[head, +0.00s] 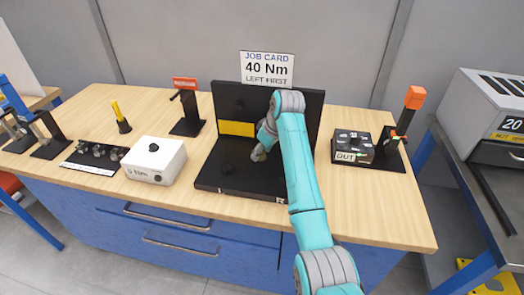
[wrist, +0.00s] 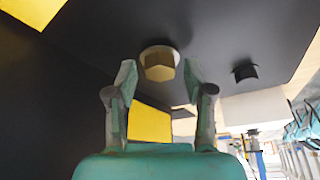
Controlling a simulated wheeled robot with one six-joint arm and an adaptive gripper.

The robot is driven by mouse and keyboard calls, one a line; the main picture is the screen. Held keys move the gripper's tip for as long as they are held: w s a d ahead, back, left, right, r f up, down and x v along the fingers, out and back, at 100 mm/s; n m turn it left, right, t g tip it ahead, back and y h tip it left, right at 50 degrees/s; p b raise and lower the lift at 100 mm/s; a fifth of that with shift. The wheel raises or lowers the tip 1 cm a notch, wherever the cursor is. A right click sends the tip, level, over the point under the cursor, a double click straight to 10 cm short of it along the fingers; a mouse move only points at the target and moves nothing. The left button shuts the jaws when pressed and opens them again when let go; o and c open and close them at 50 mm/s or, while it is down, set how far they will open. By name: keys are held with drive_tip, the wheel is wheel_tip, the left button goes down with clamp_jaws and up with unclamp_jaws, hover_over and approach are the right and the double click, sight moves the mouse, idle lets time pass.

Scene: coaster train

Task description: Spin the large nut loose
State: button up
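A large brass-coloured hex nut (wrist: 160,64) with a pale round flange sits on a black surface in the wrist view. My gripper (wrist: 160,78) is open, with one finger on each side of the nut and a visible gap to both; I cannot tell how deep the fingers reach around it. In the head view my gripper (head: 259,153) is low over the black base plate (head: 212,184), in front of the black upright panel (head: 305,112). The nut is not discernible there, near the arm.
A dark knob (wrist: 245,71) stands beside the nut. A yellow patch (head: 237,129) marks the panel. A white box (head: 153,160) stands left, a dark tray labelled OUT (head: 353,147) right. A job card (head: 267,68) reads "40 Nm, left first". The bench front right is clear.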

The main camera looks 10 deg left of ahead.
clamp_jaws()
drive_tip(key=shift+n, duration=0.3)
drive_tip(key=n+g, duration=0.1)
drive_tip(key=n, duration=0.1)
drive_tip(key=n+g, duration=0.1)
drive_tip(key=n, duration=0.1)
drive_tip(key=shift+w+d+n+y, duration=0.1)
drive_tip(key=shift+w+n+y, duration=0.05)
drive_tip(key=shift+n+y, duration=0.2)
drive_tip(key=n+g, duration=0.2)
drive_tip(key=n, duration=0.3)
drive_tip(key=shift+w+n, duration=0.1)
drive_tip(key=shift+n, duration=0.15)
drive_tip(key=shift+o, duration=1.5)
unclamp_jaws()
